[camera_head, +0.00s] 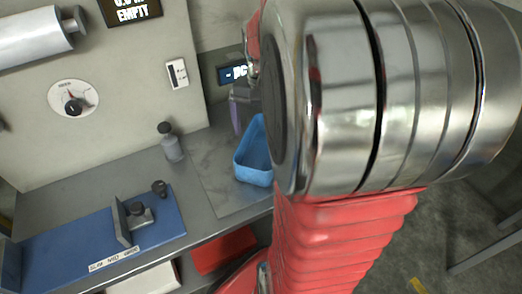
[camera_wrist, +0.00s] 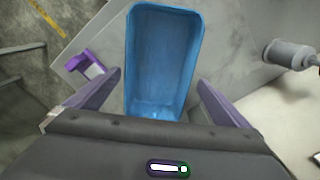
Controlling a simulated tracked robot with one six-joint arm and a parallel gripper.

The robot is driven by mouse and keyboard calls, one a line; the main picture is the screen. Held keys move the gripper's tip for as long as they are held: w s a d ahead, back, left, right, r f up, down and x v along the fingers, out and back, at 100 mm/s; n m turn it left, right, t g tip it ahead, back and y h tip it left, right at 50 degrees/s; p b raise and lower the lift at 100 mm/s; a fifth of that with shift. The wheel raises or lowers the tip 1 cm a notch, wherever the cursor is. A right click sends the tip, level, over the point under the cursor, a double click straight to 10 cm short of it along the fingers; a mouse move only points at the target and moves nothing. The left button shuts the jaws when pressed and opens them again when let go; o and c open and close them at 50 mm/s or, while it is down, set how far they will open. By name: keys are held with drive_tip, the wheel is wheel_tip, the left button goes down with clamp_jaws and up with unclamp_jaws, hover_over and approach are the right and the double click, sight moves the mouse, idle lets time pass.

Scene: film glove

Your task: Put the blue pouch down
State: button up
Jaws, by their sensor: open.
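The blue pouch (camera_head: 253,163) looks like an open-topped blue tub with rounded corners. It rests on a grey plate on the bench, partly hidden by my arm. In the wrist view the blue pouch (camera_wrist: 165,50) lies ahead of my gripper (camera_wrist: 159,80), between its two spread purple fingers. The fingers are open, with a visible gap to the pouch on each side. In the head view only a purple part of my gripper (camera_head: 240,107) shows, just behind the pouch.
A grey bottle with a dark cap (camera_head: 171,143) stands left of the pouch. A blue fixture plate (camera_head: 80,245) with a metal bracket lies at the bench's left. A red bin (camera_head: 225,250) sits under the bench edge. A panel with a dial (camera_head: 73,98) rises behind.

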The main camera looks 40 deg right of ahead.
hover_over(263, 155)
wheel_tip(263, 155, down, 4)
drive_tip(key=shift+a+f, duration=0.1)
drive_tip(key=shift+f, duration=0.15)
idle(0.4)
drive_tip(key=c, duration=1)
drive_tip(key=shift+r, duration=0.2)
drive_tip(key=shift+r, duration=0.55)
drive_tip(key=s, duration=0.2)
drive_tip(key=s+a, duration=0.1)
drive_tip(key=s, duration=0.2)
drive_tip(key=s+a, duration=0.1)
drive_tip(key=s, duration=0.1)
drive_tip(key=shift+s+a+f, duration=0.1)
drive_tip(key=shift+s+a, duration=0.05)
drive_tip(key=shift+s, duration=0.2)
wheel_tip(263, 155, up, 14)
drive_tip(key=shift+f, duration=0.1)
